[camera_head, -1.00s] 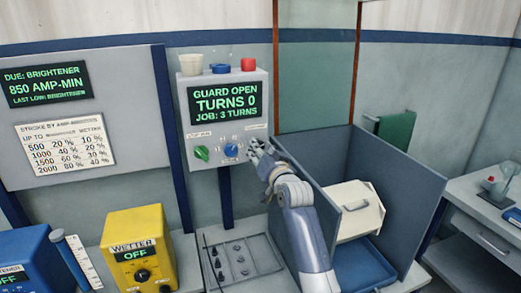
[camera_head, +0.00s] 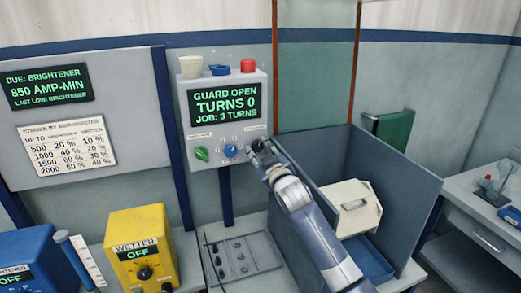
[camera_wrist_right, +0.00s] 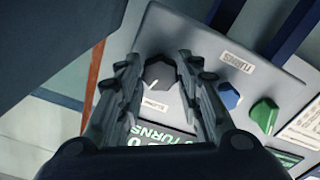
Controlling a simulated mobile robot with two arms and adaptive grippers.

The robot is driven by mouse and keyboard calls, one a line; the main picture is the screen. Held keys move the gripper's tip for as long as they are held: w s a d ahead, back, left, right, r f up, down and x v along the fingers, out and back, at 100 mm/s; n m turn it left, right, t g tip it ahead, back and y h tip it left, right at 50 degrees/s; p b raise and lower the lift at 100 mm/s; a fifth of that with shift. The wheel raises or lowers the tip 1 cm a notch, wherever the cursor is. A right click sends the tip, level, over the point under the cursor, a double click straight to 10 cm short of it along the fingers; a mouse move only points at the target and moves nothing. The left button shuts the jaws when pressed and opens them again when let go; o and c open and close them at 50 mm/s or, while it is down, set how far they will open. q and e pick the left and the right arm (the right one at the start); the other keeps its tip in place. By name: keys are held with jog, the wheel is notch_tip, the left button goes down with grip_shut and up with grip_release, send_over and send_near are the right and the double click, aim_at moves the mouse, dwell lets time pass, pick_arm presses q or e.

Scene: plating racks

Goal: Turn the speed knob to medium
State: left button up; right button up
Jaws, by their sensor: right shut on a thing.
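The control box (camera_head: 221,125) hangs on a post, with a green knob (camera_head: 201,154), a blue knob (camera_head: 231,151) and a dark knob at its lower right. In the wrist view the dark knob (camera_wrist_right: 160,76) has a white pointer line; a small label beside it is too small to read. My right gripper (camera_head: 259,151) is at that lower right corner and mostly covers the dark knob in the head view. In the wrist view its fingers (camera_wrist_right: 158,70) are shut on the dark knob, one on each side. My left gripper is not in view.
The box's screen (camera_head: 225,103) reads guard open, turns 0, job 3 turns. Coloured buttons (camera_head: 219,69) top the box. A yellow wetter unit (camera_head: 150,225) reads off. A grey open-topped bin (camera_head: 395,190) stands right of my arm, and a flat panel (camera_head: 243,258) lies below.

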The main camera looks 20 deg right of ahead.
jog(key=shift+n, duration=0.8)
jog(key=o, duration=1.1)
jog(key=shift+s, duration=0.1)
jog(key=s, duration=1.1)
jog(key=shift+s+d, duration=0.2)
jog(key=shift+s, duration=0.2)
